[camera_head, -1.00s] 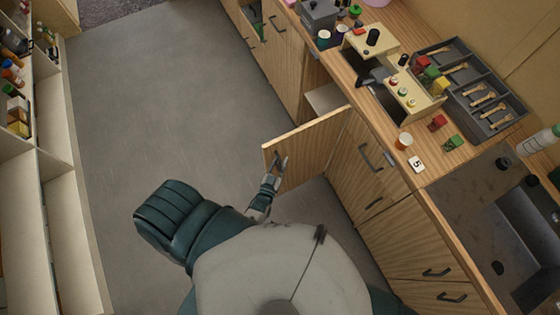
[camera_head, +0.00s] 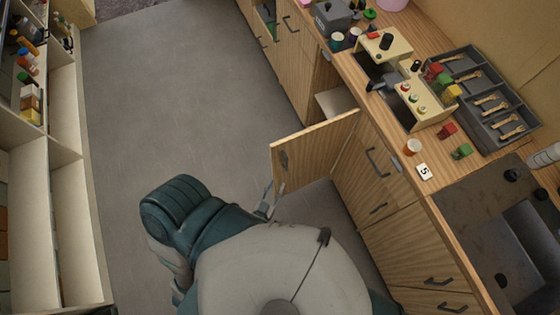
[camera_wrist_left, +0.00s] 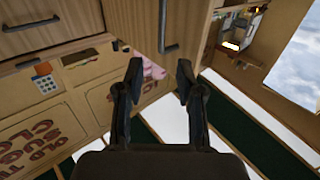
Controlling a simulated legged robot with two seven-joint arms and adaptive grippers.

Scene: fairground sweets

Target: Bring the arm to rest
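My left gripper (camera_head: 268,197) shows small in the head view, just beyond my body and beside the lower edge of the open cabinet door (camera_head: 312,150). Whether it touches the door cannot be told there. In the left wrist view the two dark fingers of this gripper (camera_wrist_left: 160,75) stand apart with nothing between them, so it is open and empty. Most of the left forearm is hidden behind my own body. My right gripper is not in view.
The wooden counter (camera_head: 395,165) on the right carries a dispenser (camera_head: 425,108), a dark compartment tray (camera_head: 515,118) and small coloured blocks. Shelves (camera_head: 25,185) line the left. The grey floor (camera_head: 180,100) between is clear. The wrist view shows a cabinet handle (camera_wrist_left: 162,28).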

